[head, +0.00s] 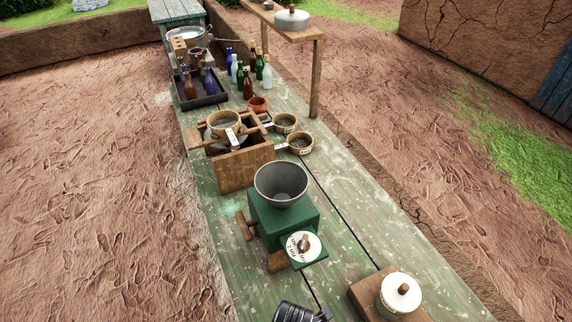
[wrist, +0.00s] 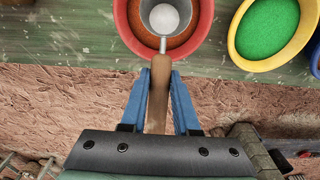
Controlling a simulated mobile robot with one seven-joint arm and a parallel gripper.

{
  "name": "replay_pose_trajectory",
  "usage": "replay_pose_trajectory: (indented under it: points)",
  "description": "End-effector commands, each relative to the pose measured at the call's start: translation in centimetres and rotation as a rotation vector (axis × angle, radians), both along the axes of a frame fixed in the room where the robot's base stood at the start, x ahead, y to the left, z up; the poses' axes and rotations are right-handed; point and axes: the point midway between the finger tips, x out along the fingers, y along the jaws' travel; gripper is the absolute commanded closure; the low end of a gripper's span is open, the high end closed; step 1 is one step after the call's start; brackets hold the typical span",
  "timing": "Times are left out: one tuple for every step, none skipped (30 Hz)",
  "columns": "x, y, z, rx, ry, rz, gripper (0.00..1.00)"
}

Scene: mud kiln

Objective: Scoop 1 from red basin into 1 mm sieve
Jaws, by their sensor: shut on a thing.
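In the wrist view, my gripper (wrist: 159,80) has blue fingers shut on the wooden handle of a scoop (wrist: 158,95). The scoop's grey metal cup is over or in the red basin (wrist: 122,18), which holds orange-brown material. A pale round patch shows inside the cup; I cannot tell whether it is a load or bare metal. In the head view, a round wood-rimmed sieve (head: 224,120) with a white tag sits on a wooden box frame. Two more sieves (head: 285,122) (head: 300,143) lie to its right. Their tags are too small to read. The red basin is not seen in the head view.
A yellow basin with green material (wrist: 237,50) is right of the red one. A green mill with a grey hopper (head: 281,183) stands in front of the sieve box (head: 245,166). A lidded jar (head: 400,293) is near. Bottles (head: 238,75) stand farther back.

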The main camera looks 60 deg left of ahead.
Motion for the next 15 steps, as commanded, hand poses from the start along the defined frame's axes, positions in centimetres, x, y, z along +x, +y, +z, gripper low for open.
replay_pose_trajectory:
  points:
    - [0.0, 0.0, -0.9, 0.0, 0.0, 0.0, 1.0]
    - [0.0, 0.0, -1.2, 0.0, 0.0, 0.0, 1.0]
    - [0.0, 0.0, -1.6, 0.0, 0.0, 0.0, 1.0]
    - [0.0, 0.0, -1.8, 0.0, 0.0, 0.0, 1.0]
    - [0.0, 0.0, -2.1, 0.0, 0.0, 0.0, 1.0]
    - [0.0, 0.0, -2.3, 0.0, 0.0, 0.0, 1.0]
    - [0.0, 0.0, -2.6, 0.0, 0.0, -0.001, 1.0]
    - [0.0, 0.0, -2.8, 0.001, 0.0, -0.001, 1.0]
    - [0.0, 0.0, -3.2, 0.001, -0.001, -0.001, 1.0]
    - [0.0, 0.0, -3.4, 0.001, -0.001, 0.0, 1.0]
    - [0.0, 0.0, -3.7, 0.001, -0.001, 0.0, 1.0]
    - [0.0, 0.0, -4.1, 0.001, -0.001, 0.0, 1.0]
    - [0.0, 0.0, -4.3, 0.0, 0.0, 0.0, 1.0]
    - [0.0, 0.0, -4.6, 0.0, 0.0, 0.0, 1.0]
    - [0.0, 0.0, -5.0, 0.0, 0.0, 0.0, 1.0]
